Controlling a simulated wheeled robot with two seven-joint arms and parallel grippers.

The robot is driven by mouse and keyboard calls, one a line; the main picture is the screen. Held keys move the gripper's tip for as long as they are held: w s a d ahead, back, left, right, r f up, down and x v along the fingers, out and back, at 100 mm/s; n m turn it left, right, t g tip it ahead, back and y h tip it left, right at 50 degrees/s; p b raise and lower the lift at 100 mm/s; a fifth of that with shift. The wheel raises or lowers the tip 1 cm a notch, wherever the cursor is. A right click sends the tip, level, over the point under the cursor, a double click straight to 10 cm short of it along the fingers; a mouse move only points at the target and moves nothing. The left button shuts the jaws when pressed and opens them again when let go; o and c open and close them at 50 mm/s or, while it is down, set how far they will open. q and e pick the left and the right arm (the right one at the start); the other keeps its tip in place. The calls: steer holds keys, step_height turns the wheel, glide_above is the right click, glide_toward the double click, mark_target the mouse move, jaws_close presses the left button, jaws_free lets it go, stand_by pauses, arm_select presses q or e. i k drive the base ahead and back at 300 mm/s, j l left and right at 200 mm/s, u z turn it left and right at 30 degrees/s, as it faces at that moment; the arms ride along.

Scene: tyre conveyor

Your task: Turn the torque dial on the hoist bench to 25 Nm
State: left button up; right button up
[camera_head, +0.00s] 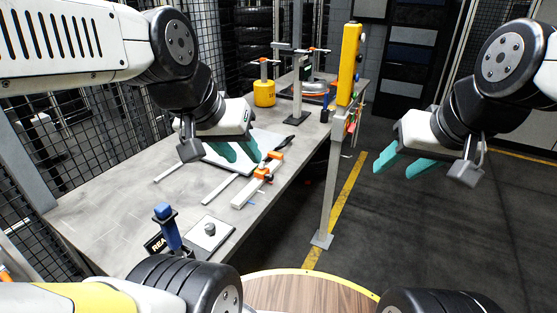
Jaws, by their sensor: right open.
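The bench (110,205) is a grey-topped table on the left. A small square plate with a round grey knob (209,229) lies near its front edge; it may be the torque dial, but no markings or setting can be read. My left gripper (246,157) hangs over the middle of the bench, behind and above that knob, with its teal fingers apart and nothing visible between them. My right gripper (397,169) is over the floor right of the bench, open and empty.
A blue-handled lever (167,225) stands just left of the knob, by a partly hidden dark label. Orange-and-white clamps (262,175) lie beyond it. A yellow post (349,64) rises at the bench's right edge. Floor to the right is clear.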

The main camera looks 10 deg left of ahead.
mark_target(210, 229)
steer(key=j+u, duration=0.1)
steer(key=u, duration=1.25)
steer(key=i+l, duration=0.05)
